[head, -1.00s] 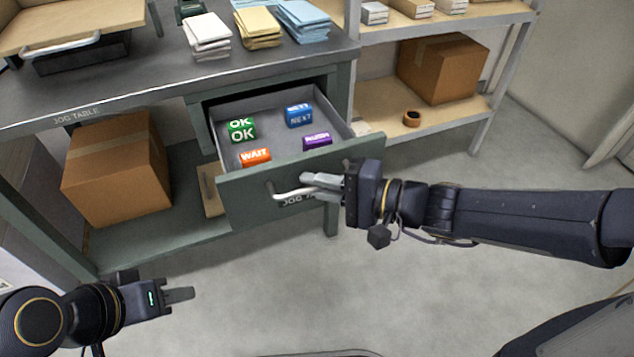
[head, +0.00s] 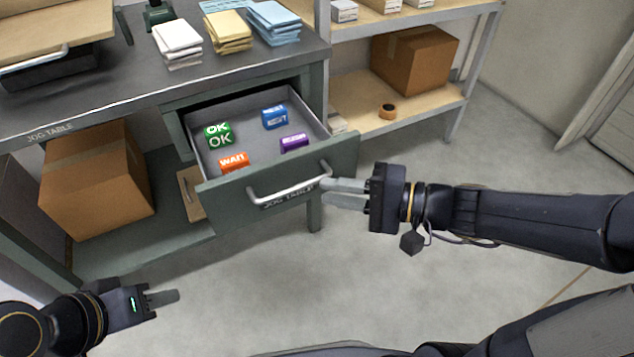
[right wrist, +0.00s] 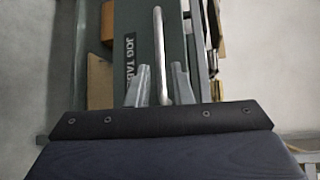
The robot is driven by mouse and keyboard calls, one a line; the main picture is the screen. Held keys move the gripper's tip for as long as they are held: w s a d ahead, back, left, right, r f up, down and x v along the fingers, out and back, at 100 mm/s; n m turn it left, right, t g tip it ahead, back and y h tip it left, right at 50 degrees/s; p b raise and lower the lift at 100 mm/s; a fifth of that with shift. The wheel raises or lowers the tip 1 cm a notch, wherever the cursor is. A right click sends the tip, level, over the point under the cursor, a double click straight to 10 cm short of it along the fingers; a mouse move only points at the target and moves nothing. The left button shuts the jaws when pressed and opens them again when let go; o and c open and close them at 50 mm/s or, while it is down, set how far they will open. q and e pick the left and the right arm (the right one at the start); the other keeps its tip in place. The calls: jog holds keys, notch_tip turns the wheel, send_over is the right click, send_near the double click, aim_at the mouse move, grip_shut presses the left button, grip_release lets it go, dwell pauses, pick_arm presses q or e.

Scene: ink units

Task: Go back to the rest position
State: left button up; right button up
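The drawer (head: 275,200) of the grey-green jog table stands pulled out in the head view, with its silver bar handle (head: 285,190) on the front. The handle (right wrist: 162,50) also shows in the right wrist view, lined up between my fingers. My right gripper (head: 328,191) is open and empty, its fingertips by the right end of the handle; whether they still reach around it is unclear. My left gripper (head: 170,297) hangs at the lower left, apart from everything. Its fingers overlap, so their gap is hidden.
The drawer holds a green OK block (head: 218,135), an orange WAIT block (head: 233,162), a blue block (head: 275,117) and a purple block (head: 294,144). Paper stacks lie on the table (head: 90,100). A shelf (head: 430,108) stands at the back right. Floor between my arms is clear.

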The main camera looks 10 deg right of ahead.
jog(key=shift+s+d, duration=0.1)
jog(key=shift+d, duration=0.1)
dwell(0.4)
jog(key=s+d+f+n+g+h, duration=0.25)
jog(key=s+n+h, duration=0.25)
jog(key=s, duration=0.5)
jog(key=s+d+f+t+h, duration=0.1)
jog(key=s+d+f+h, duration=0.1)
jog(key=d+h, duration=0.5)
notch_tip(320, 180, up, 31)
jog(key=y+p, duration=0.1)
jog(key=p, duration=3)
jog(key=shift+d, duration=0.45)
